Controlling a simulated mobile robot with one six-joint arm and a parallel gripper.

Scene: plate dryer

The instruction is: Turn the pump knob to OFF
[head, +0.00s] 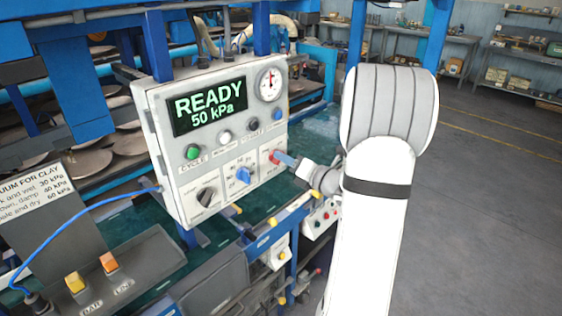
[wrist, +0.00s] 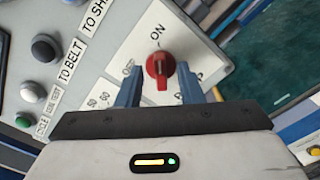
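The red pump knob (wrist: 161,69) sits on the pale control panel, with the word ON printed above it in the wrist view. Its raised grip runs roughly up and down there; other labels beside it are partly hidden or blurred. In the head view only part of the red knob (head: 273,157) shows, at the panel's lower right. My gripper (wrist: 158,72) is open, with one blue finger on each side of the knob and a visible gap on both sides. In the head view my gripper (head: 287,161) reaches the knob from the right.
The control panel (head: 160,180) has a screen (head: 209,106) reading READY 50 kPa and a gauge (head: 270,84). A blue knob (head: 243,175) and a black knob (head: 206,196) are left of the red one. Several buttons line the row above. Open floor (head: 490,200) lies right.

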